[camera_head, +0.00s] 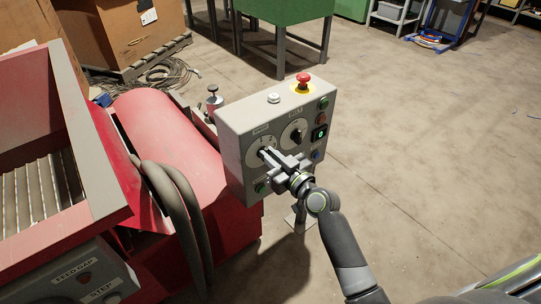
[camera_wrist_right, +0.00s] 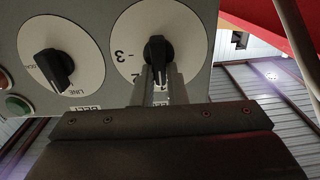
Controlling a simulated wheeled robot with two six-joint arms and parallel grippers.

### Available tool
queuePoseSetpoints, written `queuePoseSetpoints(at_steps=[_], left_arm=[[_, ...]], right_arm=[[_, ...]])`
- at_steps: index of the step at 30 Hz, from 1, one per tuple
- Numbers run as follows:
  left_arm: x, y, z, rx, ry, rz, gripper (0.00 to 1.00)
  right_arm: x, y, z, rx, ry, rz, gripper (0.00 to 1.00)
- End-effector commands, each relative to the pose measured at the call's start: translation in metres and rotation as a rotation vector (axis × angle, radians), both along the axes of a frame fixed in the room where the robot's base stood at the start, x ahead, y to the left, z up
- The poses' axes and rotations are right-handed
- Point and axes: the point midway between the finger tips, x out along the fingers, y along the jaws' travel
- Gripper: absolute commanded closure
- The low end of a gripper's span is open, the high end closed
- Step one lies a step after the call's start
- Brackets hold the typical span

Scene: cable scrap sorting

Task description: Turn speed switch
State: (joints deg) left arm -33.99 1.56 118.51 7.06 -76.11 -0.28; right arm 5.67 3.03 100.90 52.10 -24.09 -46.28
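A grey control box (camera_head: 232,170) stands beside the red machine. Its numbered dial, the speed switch (camera_wrist_right: 157,48), has a black knob on a white round plate (camera_wrist_right: 128,35); the figure 3 shows, and other marks are partly hidden by my fingers. My right gripper (camera_head: 268,153) is at this left-hand dial in the head view. In the wrist view my right gripper's fingers (camera_wrist_right: 160,80) are close together, one on each side of the knob's handle, and appear shut on it. My left gripper is not in view.
A second black knob (camera_head: 296,136) sits beside the speed switch. A red emergency button (camera_head: 303,79) and a white button (camera_head: 273,98) are on top of the box. Coloured buttons line its right side. Thick hoses (camera_head: 185,205) hang at left. Floor at right is clear.

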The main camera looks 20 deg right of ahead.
Motion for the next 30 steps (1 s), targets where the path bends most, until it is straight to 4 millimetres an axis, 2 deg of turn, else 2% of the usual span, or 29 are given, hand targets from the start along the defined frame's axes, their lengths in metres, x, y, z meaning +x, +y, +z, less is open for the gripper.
queuePoseSetpoints(at_steps=[14, 20, 30], left_arm=[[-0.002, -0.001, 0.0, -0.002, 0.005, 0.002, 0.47], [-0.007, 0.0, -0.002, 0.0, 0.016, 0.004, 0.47], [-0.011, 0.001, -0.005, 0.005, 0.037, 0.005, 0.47]], right_arm=[[0.0, -0.001, 0.0, 0.058, 0.022, 0.0, 1.0], [0.001, -0.003, 0.0, 0.18, 0.066, 0.001, 1.0], [0.002, -0.007, -0.002, 0.477, 0.174, 0.0, 1.0]])
